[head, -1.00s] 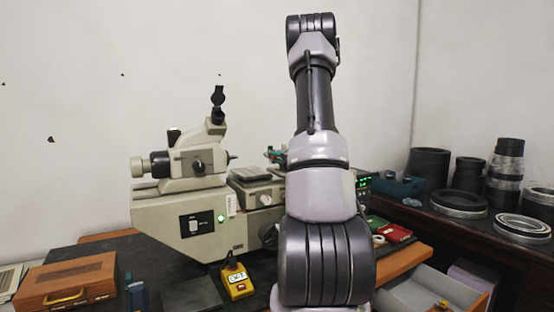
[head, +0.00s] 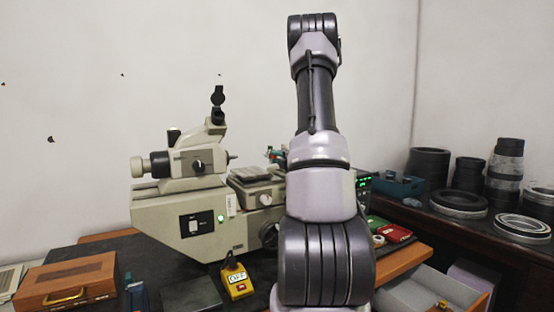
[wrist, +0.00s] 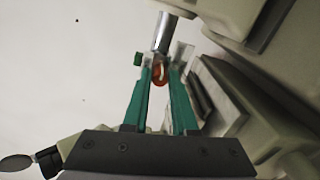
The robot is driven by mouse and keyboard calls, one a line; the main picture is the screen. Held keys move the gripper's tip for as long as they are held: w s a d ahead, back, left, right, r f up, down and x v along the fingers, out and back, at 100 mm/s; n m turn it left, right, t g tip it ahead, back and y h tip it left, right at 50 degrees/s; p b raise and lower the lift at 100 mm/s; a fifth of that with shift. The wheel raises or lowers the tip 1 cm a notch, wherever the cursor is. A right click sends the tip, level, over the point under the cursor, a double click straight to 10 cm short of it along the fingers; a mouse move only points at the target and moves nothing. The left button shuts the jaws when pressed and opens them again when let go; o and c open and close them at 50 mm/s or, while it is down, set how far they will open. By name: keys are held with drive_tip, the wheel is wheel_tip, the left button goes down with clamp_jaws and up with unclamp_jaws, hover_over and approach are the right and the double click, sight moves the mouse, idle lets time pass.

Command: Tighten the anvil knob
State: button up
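My gripper (wrist: 160,76) shows in the wrist view with two long green fingers standing apart. A small orange-red part (wrist: 160,74) lies between the fingertips, at the lower end of a shiny metal cylinder (wrist: 163,34). It spans nearly the whole gap; whether the fingers press on it is not clear. I cannot tell for certain which of these parts is the anvil knob. In the head view the pale measuring machine (head: 192,222) stands on the bench, and my arm hides its right part. A bit of teal shows beside my arm, too small to make out.
Machine bodywork (wrist: 275,110) is close on the right in the wrist view. In the head view, a wooden case (head: 66,282) and a yellow block marked OFF (head: 236,280) are in front. Dark rings (head: 458,204) and cylinders stand at the right. An open drawer (head: 425,290) is below.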

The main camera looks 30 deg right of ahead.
drive_tip(key=o, duration=0.3)
drive_tip(key=shift+s, duration=0.1)
drive_tip(key=s, duration=1)
drive_tip(key=shift+s+a, duration=0.3)
drive_tip(key=shift+r, duration=0.1)
